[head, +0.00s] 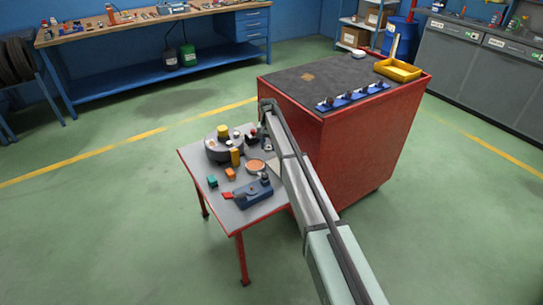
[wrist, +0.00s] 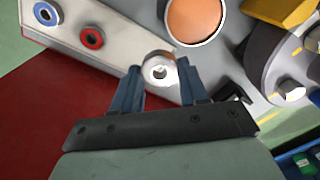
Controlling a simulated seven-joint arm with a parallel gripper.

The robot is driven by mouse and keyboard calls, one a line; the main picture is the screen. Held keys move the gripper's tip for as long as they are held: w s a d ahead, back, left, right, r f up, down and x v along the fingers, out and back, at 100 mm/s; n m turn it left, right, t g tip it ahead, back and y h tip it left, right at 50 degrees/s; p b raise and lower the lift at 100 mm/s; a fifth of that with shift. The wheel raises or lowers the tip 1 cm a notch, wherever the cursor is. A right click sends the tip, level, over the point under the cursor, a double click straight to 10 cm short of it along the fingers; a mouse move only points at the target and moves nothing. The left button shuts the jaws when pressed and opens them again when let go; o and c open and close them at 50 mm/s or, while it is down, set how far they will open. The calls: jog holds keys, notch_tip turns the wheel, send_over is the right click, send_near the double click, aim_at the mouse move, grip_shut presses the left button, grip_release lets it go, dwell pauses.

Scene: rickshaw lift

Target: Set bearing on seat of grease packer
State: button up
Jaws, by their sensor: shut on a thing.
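In the wrist view my gripper (wrist: 159,66) is shut on a silver ring-shaped bearing (wrist: 158,56) with a small hole. The bearing overlaps the end of a pale strip (wrist: 110,42); I cannot tell whether it still touches it. A blue ring (wrist: 46,13) and a red ring (wrist: 92,38) sit on that strip. In the head view a blue device (head: 256,192) with a red end and a dark post stands at the small table's near edge; it looks like the grease packer. Its seat is too small to make out.
The small table (head: 207,182) also holds an orange disc (head: 256,166), a grey round part (head: 214,153), a yellow block (head: 235,156) and small green and orange blocks. A tall red cabinet (head: 370,140) stands close at its right. Open floor lies left.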

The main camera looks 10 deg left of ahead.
jog(key=s+a, duration=0.4)
jog(key=s, duration=0.2)
send_near(252, 187)
jog(key=shift+f, duration=0.1)
jog(key=shift+f, duration=2.85)
jog(key=shift+f, duration=1)
dwell(0.9)
jog(key=o, duration=1.6)
